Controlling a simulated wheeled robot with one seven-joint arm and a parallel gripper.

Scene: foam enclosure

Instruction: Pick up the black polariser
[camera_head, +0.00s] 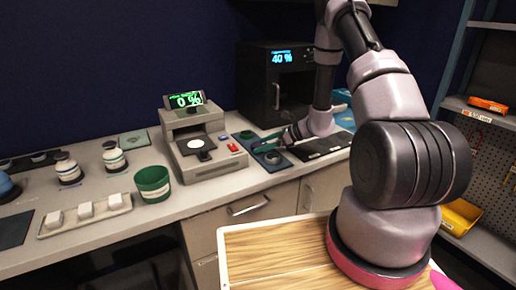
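My gripper (268,143) reaches left from my arm, low over a blue mat (240,143) on the counter. Its greenish fingers are small and seen from the side, so the gap between them is unclear. A dark round disc (273,157) sits on the mat just below and in front of the fingers; it looks like the black polariser, but I cannot be sure. Whether the fingers touch it is unclear. Another dark round piece (246,134) lies farther back on the mat, left of the fingers.
A beige instrument (205,170) reading 0 % stands left of the mat. A black oven-like box (275,82) reading 40 % stands behind. A black pad (322,145) lies right of the gripper. A green cup (153,184), jars and a white-block tray (85,218) stand left.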

